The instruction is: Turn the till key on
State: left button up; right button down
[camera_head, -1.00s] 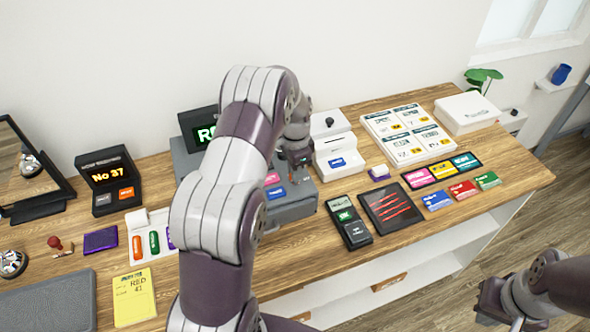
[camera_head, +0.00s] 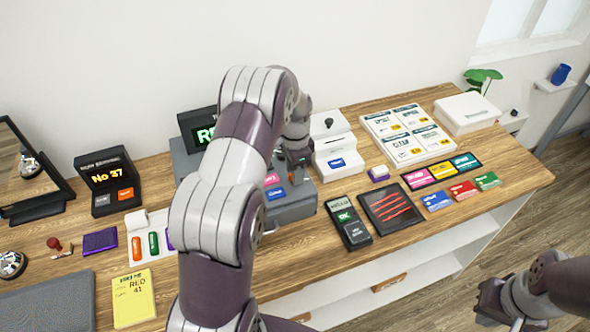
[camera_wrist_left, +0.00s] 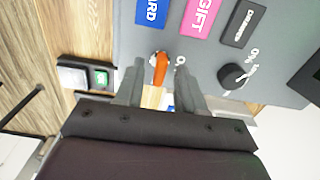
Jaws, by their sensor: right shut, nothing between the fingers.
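The till (camera_head: 185,160) is a grey box with a lit green display (camera_head: 204,134) at the back centre, partly hidden by my left arm. In the left wrist view, a small orange key (camera_wrist_left: 160,68) stands on its grey top beside a "0" mark. My left gripper (camera_wrist_left: 158,76) has its fingers on either side of the key, with a gap visible at each side. The left gripper also shows in the head view (camera_head: 300,172), over the till's right part. My right gripper (camera_head: 488,303) is shut and empty, off the counter's front right.
A black knob (camera_wrist_left: 232,77) sits right of the key in the left wrist view, with pink (camera_wrist_left: 203,15) and blue (camera_wrist_left: 151,12) buttons above. A white box (camera_head: 337,155) stands right of the till. A card terminal (camera_head: 348,224) lies in front.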

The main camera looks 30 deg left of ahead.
pick_arm(q)
notch_tip(320, 180, up, 6)
jog(key=shift+b, duration=0.7)
notch_tip(320, 180, up, 6)
jog(key=p, duration=0.4)
jog(key=shift+r, duration=0.2)
